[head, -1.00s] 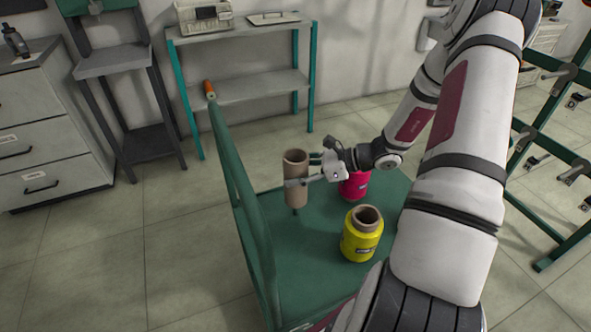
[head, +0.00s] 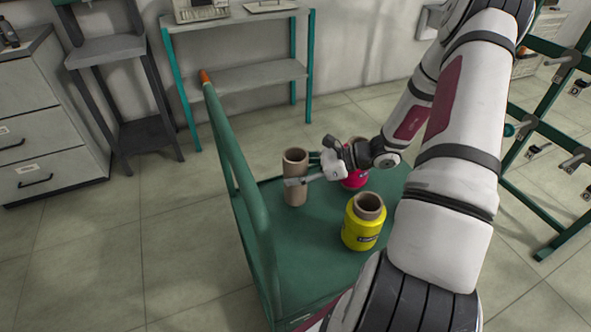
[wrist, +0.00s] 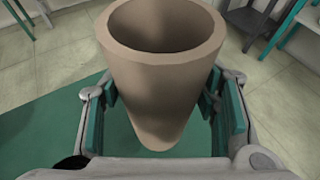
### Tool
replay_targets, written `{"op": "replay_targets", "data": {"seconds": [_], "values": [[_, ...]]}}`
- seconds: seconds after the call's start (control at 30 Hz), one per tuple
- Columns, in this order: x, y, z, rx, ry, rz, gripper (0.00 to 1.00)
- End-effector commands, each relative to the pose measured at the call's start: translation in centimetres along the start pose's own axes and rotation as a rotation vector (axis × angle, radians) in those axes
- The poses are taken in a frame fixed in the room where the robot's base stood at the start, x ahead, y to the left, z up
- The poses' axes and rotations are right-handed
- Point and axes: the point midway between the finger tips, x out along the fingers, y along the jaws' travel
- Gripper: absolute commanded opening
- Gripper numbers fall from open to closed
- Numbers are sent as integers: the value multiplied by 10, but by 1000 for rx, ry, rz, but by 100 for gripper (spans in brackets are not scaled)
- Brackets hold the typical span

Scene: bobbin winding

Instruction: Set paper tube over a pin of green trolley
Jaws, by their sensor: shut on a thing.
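The brown paper tube (head: 295,163) stands upright over the far left part of the green trolley (head: 310,228). My gripper (head: 298,181) is shut on the tube from the right, around its middle. In the wrist view the tube (wrist: 160,88) sits upright between the two green finger pads, its open top facing the camera. The tube's lower end is low at the deck in the head view. No pin shows below it; the pin there is hidden, and I cannot tell whether the tube touches the deck.
A yellow bobbin (head: 362,228) stands on the trolley in front of my arm, and a pink bobbin (head: 354,178) is partly hidden behind my gripper. The trolley's green handle frame (head: 236,170) rises at the left. A shelf stand (head: 250,78) stands behind.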

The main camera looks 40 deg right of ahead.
Motion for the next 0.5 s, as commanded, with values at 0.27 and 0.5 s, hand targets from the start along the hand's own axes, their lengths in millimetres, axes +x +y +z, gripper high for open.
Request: {"op": "replay_targets", "data": {"seconds": [0.27,0.5], "values": [[2,0,-5,0,0,0,26],[8,0,-17,0,0,0,26]]}}
